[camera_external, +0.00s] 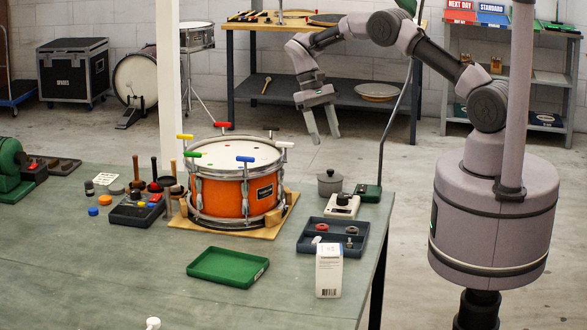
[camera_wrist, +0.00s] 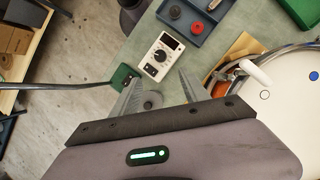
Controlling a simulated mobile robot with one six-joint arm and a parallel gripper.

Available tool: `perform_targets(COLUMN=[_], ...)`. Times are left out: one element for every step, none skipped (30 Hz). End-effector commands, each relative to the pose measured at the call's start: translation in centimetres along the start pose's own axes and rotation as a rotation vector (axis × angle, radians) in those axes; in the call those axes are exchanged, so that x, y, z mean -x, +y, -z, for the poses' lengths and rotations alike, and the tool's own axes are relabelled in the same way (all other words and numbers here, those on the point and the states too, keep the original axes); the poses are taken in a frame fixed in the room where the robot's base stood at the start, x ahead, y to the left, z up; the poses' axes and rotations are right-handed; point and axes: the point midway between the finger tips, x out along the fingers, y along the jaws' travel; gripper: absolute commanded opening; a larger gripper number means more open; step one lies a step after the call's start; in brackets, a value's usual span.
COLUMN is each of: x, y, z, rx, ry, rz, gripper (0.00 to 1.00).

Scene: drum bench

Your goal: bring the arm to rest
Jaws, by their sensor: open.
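My gripper (camera_external: 323,124) hangs above the far right part of the bench in the external view, fingers pointing down, open and with nothing between them. The arm is folded over from its base at the right. In the wrist view my gripper (camera_wrist: 158,90) shows two spread fingers over the bench edge, with a grey lidded pot (camera_wrist: 151,99) below and between them. An orange drum (camera_external: 231,198) with coloured keys around its rim stands on a wooden board to the left of the gripper; its white head (camera_wrist: 285,125) shows in the wrist view.
A white dial box (camera_external: 342,206), a blue tray (camera_external: 353,240) with small parts, a white carton (camera_external: 329,270) and a green tray (camera_external: 228,266) are on the bench (camera_external: 120,280). A thin lamp pole rises from a green base (camera_external: 368,192). The bench front left is clear.

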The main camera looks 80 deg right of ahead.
Motion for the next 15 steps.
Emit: perform_targets(x=[0.2,0.5,1.2,2.0,3.0,4.4,5.2,6.0,6.6,6.9,6.9,6.6,6.1,5.4,4.1], y=[-0.1,-0.4,-1.0,-1.5,-2.3,-3.4,-4.2,-5.0,-5.8,-6.3,-6.7,-7.0,-7.0,-7.0,-6.9], z=[-0.1,-0.3,-1.0,-1.8,-3.0,-5.1,-7.0,-9.1,-12.0,-14.3,-16.5,-19.5,-21.7,-23.9,-26.5], rx=[0.002,0.007,0.02,0.034,0.052,0.08,0.103,0.128,0.158,0.18,0.201,0.228,0.25,0.27,0.294], ry=[0.005,0.013,0.034,0.057,0.088,0.136,0.175,0.217,0.272,0.312,0.352,0.405,0.444,0.481,0.529], rz=[0.001,0.002,0.006,0.009,0.016,0.027,0.037,0.05,0.07,0.087,0.105,0.132,0.154,0.177,0.21], gripper=[0.53,0.53,0.53,0.53,0.53,0.53,0.53,0.53,0.53,0.53,0.53,0.53,0.53,0.53,0.53])
